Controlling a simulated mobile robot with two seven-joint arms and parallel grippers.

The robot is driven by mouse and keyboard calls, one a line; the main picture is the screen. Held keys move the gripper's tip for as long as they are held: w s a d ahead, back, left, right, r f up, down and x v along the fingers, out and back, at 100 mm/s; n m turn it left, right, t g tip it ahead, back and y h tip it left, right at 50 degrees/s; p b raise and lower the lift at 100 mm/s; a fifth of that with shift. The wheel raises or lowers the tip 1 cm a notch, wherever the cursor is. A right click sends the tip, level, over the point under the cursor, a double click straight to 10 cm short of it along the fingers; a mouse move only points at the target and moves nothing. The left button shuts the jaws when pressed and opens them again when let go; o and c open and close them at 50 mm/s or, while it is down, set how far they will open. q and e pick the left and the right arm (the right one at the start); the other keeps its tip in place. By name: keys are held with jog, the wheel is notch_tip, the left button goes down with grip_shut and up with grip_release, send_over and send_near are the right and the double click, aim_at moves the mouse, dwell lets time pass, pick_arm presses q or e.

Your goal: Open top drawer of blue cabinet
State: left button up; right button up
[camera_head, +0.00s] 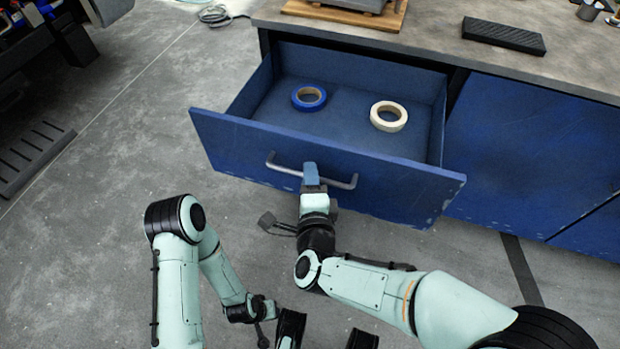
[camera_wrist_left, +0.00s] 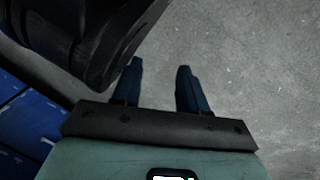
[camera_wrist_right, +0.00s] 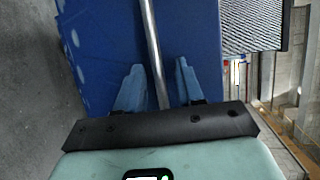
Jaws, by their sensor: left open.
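The blue cabinet (camera_head: 520,140) stands at the right and back of the head view. Its top drawer (camera_head: 435,185) is pulled well out, with its inside showing. A grey bar handle (camera_head: 345,184) runs across the drawer front, and it also shows in the right wrist view (camera_wrist_right: 152,40). My right gripper (camera_head: 310,172) is at the handle. In the right wrist view its blue fingers (camera_wrist_right: 160,80) stand apart on either side of the bar, with gaps beside it. My left gripper (camera_wrist_left: 160,75) is open and empty over the grey floor, low in the head view.
A blue tape roll (camera_head: 309,98) and a cream tape roll (camera_head: 388,116) lie in the drawer. The grey countertop (camera_head: 425,30) holds a dark ridged block (camera_head: 503,36) and a wooden board (camera_head: 345,14). A coiled cable (camera_head: 215,15) lies at the back.

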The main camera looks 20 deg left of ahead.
pick_arm(q)
jog(key=w+r+t+p, duration=0.1)
jog(key=w+r+p, duration=0.1)
jog(key=w+r, duration=0.1)
jog(key=shift+g, duration=0.7)
jog(key=shift+s+f+b, duration=1.2)
jog(key=shift+s+f, duration=0.65)
jog(key=shift+s, duration=0.05)
pick_arm(e)
jog(key=v, duration=1.3)
jog(key=shift+s, duration=0.2)
jog(key=shift+d, duration=0.1)
